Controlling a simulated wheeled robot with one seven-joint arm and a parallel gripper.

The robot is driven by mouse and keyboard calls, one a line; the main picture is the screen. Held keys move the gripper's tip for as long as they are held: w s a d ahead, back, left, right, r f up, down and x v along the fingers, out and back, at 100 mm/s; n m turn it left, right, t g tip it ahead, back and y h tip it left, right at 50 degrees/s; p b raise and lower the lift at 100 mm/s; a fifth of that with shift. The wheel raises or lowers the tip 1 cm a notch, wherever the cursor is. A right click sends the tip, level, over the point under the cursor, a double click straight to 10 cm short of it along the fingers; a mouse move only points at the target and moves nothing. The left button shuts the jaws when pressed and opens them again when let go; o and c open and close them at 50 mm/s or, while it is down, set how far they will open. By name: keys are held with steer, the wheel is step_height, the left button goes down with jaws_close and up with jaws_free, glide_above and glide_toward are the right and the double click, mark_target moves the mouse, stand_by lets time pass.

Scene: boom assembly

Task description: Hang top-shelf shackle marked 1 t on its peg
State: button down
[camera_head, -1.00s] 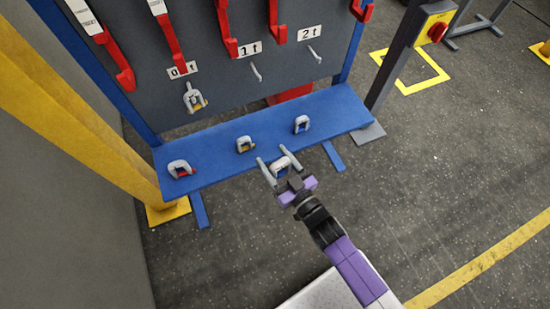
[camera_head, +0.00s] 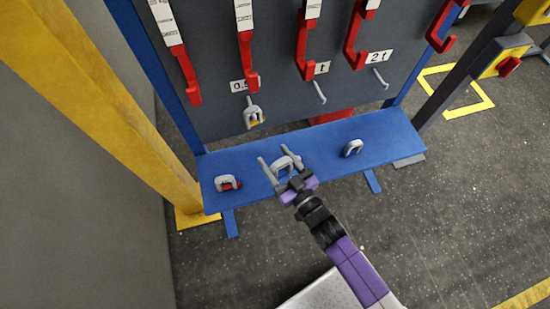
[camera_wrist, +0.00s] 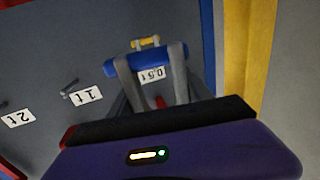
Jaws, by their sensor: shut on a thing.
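My gripper (camera_head: 277,160) is shut on a grey shackle with a blue part (camera_head: 285,168), over the blue shelf; in the wrist view the blue part (camera_wrist: 148,58) spans between the fingers. Its marking is not readable. The 1 t peg (camera_head: 319,92) sticks out bare from the grey board, up and right of my gripper; it also shows in the wrist view (camera_wrist: 70,88). Its "1 t" label (camera_wrist: 86,96) is clear there, but a red hook partly covers it in the head view. The board appears upside down in the wrist view.
A shackle with a yellow part (camera_head: 253,116) hangs at the 0.5 t label. The 2 t peg (camera_head: 380,78) is bare. Shackles with red (camera_head: 228,183) and blue (camera_head: 353,147) parts stand on the shelf (camera_head: 390,130). Red hooks (camera_head: 303,70) hang above the pegs.

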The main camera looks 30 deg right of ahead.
steer(key=m+g+h+b, duration=0.3)
steer(key=g+h+b, duration=0.1)
steer(key=g, duration=0.1)
glide_toward(319, 95)
steer(key=shift+f, duration=2.05)
steer(key=shift+w+d, duration=0.2)
steer(key=shift+d, duration=0.3)
steer(key=shift+w, duration=0.1)
steer(key=shift+w+d+f+b, duration=0.2)
steer(key=shift+w+d, duration=0.25)
steer(key=shift+w, duration=1.05)
steer(key=shift+w+d+f+b, duration=0.15)
steer(key=shift+w+d+b, duration=0.25)
steer(key=shift+w, duration=1.15)
steer(key=shift+w+d+f+b, duration=0.15)
steer(key=shift+w+d, duration=0.35)
steer(key=shift+w, duration=1)
steer(key=shift+w+d+f+b, duration=0.1)
steer(key=shift+w+f+b, duration=0.55)
steer(key=shift+b, duration=0.2)
steer(key=shift+f, duration=0.1)
